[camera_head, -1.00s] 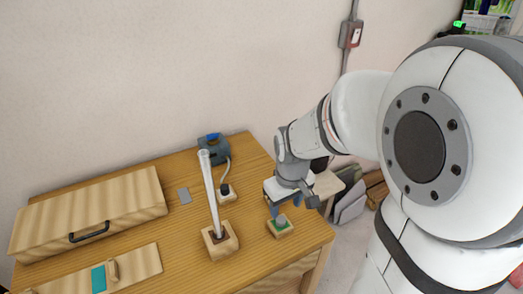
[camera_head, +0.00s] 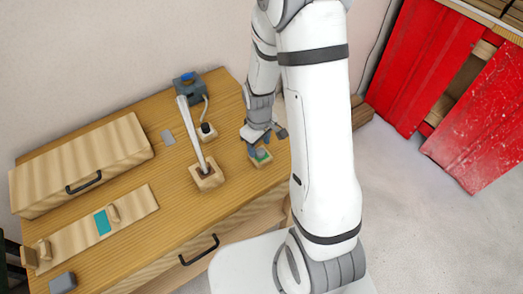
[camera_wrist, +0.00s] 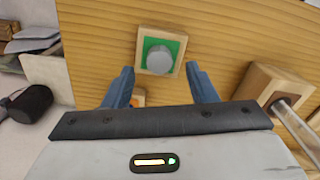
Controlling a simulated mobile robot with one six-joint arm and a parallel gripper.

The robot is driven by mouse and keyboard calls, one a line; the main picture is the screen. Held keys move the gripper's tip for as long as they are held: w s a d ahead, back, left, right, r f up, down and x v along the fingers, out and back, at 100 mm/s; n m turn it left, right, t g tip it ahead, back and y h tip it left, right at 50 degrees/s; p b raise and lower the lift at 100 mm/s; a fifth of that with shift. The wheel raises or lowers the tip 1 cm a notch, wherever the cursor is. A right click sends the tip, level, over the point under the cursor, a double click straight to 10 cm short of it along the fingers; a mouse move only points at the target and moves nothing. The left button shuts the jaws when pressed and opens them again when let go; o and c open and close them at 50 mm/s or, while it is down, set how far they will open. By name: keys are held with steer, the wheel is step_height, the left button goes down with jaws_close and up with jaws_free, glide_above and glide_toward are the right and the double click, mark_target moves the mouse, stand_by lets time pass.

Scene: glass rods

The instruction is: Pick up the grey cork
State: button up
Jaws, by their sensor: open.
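The grey cork (camera_wrist: 159,59) is a short round plug on a small wooden block with a green top (camera_wrist: 179,44) in the wrist view. In the head view the block (camera_head: 261,158) stands near the table's right edge, and the cork is small and partly covered by my gripper. My gripper (camera_wrist: 160,82) is open, with its two blue fingers spread just short of the cork, one to each side of it in the wrist view. Nothing is between the fingertips. In the head view my gripper (camera_head: 257,147) is above the block.
A glass rod (camera_head: 191,132) stands tilted in a wooden block (camera_head: 207,177) left of my gripper. A wooden case (camera_head: 85,160) and a board with a teal patch (camera_head: 103,222) lie at the left.

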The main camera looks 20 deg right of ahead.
mark_target(260, 154)
steer(key=shift+f, duration=1.25)
steer(key=c, duration=1.1)
